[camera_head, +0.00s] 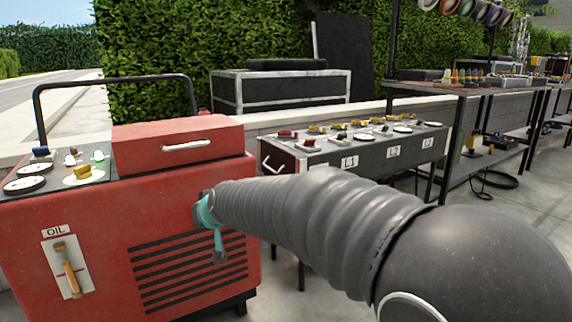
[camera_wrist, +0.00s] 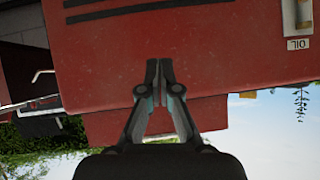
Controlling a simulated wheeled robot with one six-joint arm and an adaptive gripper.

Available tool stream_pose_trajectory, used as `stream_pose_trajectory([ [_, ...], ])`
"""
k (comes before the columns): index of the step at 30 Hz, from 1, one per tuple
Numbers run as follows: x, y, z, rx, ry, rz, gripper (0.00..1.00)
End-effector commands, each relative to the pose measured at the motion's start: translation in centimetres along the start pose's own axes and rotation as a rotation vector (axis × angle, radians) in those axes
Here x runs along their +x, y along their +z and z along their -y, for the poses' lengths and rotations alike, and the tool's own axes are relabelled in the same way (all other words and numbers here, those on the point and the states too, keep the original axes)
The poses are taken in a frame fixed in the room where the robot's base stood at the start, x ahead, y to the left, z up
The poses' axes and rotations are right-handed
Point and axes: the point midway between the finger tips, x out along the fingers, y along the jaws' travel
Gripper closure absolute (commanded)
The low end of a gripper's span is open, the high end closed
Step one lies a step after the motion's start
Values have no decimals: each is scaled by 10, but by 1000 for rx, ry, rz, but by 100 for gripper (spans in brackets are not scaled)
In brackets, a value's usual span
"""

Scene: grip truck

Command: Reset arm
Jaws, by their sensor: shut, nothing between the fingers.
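My gripper (camera_wrist: 160,68) is shut and empty in the wrist view, its two fingertips together in front of the red machine (camera_wrist: 110,60). In the head view my arm reaches in from the lower right, and its gripper end (camera_head: 218,255) hangs in front of the vented face of the red machine (camera_head: 110,250). I cannot tell from these views whether the fingertips touch the panel. The wrist view is upside down, with the sky at the bottom.
The red machine carries an OIL lever (camera_head: 67,268), a black rail (camera_head: 115,82) and a raised red box (camera_head: 178,143). A control desk (camera_head: 350,158) with labels stands behind my arm. Shelves (camera_head: 470,120) stand at the right. Hedges (camera_head: 190,50) line the back.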

Motion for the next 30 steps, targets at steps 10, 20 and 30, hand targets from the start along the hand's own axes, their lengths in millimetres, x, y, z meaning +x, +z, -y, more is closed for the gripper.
stream_pose_trajectory([
  [10,-133,124,-56,104,88,401,100],
  [20,-294,207,-107,246,270,589,100],
  [30,-404,230,-128,359,444,505,100],
])
